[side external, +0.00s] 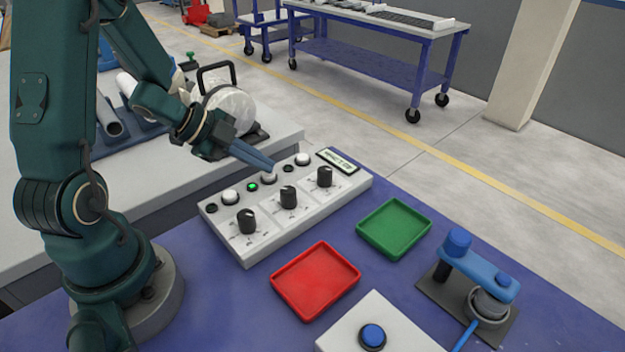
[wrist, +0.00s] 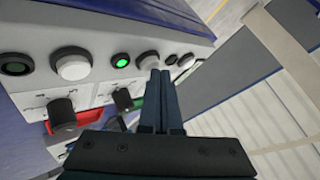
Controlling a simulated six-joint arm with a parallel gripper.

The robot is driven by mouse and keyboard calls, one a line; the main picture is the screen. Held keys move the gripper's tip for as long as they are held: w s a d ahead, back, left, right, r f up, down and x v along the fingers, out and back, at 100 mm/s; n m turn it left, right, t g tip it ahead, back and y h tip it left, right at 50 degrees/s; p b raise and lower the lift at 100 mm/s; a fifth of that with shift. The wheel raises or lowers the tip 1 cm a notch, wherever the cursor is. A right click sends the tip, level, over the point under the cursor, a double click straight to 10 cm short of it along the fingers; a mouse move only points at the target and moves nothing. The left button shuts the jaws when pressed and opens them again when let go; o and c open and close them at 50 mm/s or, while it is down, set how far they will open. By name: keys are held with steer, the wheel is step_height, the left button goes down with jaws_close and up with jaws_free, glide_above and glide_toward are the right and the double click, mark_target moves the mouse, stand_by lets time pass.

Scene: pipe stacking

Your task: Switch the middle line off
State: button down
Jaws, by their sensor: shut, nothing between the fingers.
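A light grey control box (side external: 262,240) holds a row of white buttons, small lamps and black knobs. The middle white button (side external: 269,179) has a lit green lamp (side external: 252,187) on its left; the lamp also shows lit in the wrist view (wrist: 121,60). The left lamp (side external: 211,208) is dark. The middle knob (side external: 288,197) stands in front of the middle button. My gripper (side external: 270,168) is shut and empty, its fingertips at the middle button. In the wrist view the fingertips (wrist: 160,74) partly cover that button (wrist: 148,60); I cannot tell whether they touch it.
A red tray (side external: 316,281) and a green tray (side external: 394,228) lie empty in front of the box. A blue-armed device (side external: 478,275) and a white box with a blue button (side external: 372,336) stand nearer. White pipes (side external: 108,118) lie on the bench behind.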

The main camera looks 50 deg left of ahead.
mark_target(262, 179)
steer(key=shift+f, duration=0.4)
steer(key=shift+r, duration=0.45)
step_height(262, 179, up, 6)
stand_by(0.9)
stand_by(1.0)
